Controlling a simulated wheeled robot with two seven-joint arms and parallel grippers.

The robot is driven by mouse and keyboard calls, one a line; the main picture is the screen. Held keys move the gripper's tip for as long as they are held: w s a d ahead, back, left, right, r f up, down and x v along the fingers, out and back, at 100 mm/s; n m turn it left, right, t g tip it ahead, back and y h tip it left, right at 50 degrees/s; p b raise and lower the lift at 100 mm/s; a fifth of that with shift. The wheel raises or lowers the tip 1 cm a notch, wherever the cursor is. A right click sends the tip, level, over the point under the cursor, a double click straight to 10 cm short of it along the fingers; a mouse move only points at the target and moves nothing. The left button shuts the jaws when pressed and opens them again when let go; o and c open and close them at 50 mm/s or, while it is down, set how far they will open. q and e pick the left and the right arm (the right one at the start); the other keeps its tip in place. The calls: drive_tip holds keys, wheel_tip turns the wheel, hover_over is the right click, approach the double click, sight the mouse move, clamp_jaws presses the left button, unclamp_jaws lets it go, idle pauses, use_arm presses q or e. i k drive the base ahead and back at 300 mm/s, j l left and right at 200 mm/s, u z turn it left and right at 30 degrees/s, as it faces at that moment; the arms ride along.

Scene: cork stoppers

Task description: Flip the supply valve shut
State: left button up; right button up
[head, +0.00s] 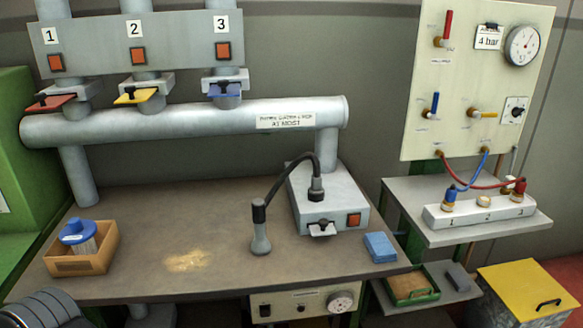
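A pale wall panel (470,75) stands at the upper right. It carries a red lever (447,25) pointing up, a blue lever (434,104) pointing up, and a yellow lever (484,113) lying sideways. Small labels sit beside the levers but are too small to read, so I cannot tell which one is the supply valve. A round gauge (522,45) and a "4 bar" card (488,38) are at the panel's top right. Neither gripper shows. A dark ribbed part at the bottom left corner seems to be mine.
Below the panel, red and blue hoses reach a white manifold (480,211) on a shelf. The workbench (150,235) holds a grey box (335,200) with a hose and nozzle, a blue block (380,247) and a wooden box (82,262). Three numbered pipe gates stand behind.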

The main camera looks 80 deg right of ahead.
sight(432, 115)
drive_tip(key=z, duration=4.05)
